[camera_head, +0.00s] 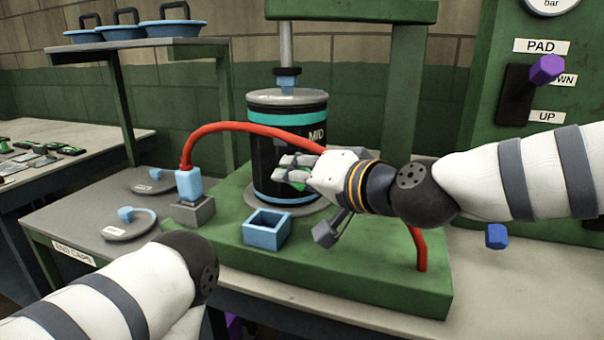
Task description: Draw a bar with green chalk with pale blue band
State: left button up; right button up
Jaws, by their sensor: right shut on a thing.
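My right gripper (283,168) is in front of the dark cylinder (266,150). Its fingers are shut on a small green piece, the green chalk (298,178), which shows only in part. A pale blue band on it cannot be made out. The fingertips overlap the cylinder's side in the picture; I cannot tell whether the chalk touches it. The cylinder stands upright with a turquoise band near its top and the word MID on its side. No drawn bar can be made out. My left gripper is out of view; only the left arm shows at lower left.
The cylinder stands on a green press base (350,265) under a rod (287,45). A blue open box (267,228) sits in front. A purple-knobbed lever (546,69) is at right. Blue pans (180,29) sit on a shelf.

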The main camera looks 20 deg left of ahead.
aim_at(293, 184)
jog(key=s+d, duration=0.1)
jog(key=s+d+p, duration=0.1)
jog(key=s+d, duration=0.1)
jog(key=s, duration=0.1)
jog(key=shift+s+d+r+p, duration=0.1)
jog(key=shift+r+p, duration=0.25)
jog(key=shift+p, duration=0.05)
jog(key=shift+s+d+f, duration=0.1)
jog(key=shift+s+d, duration=0.05)
jog(key=shift+s, duration=0.05)
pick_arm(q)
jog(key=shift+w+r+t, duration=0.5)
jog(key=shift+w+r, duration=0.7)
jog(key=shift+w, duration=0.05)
pick_arm(e)
jog(key=shift+f, duration=0.2)
jog(key=shift+s+d+r+p, duration=0.3)
jog(key=shift+s+d+p, duration=0.2)
jog(key=shift+s+d, duration=0.35)
jog(key=shift+s+d+f, duration=0.15)
jog(key=shift+s+f, duration=0.05)
jog(key=shift+s, duration=0.2)
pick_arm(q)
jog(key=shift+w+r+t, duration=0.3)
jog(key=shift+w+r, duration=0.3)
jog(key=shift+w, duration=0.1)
pick_arm(e)
jog(key=shift+f, duration=0.1)
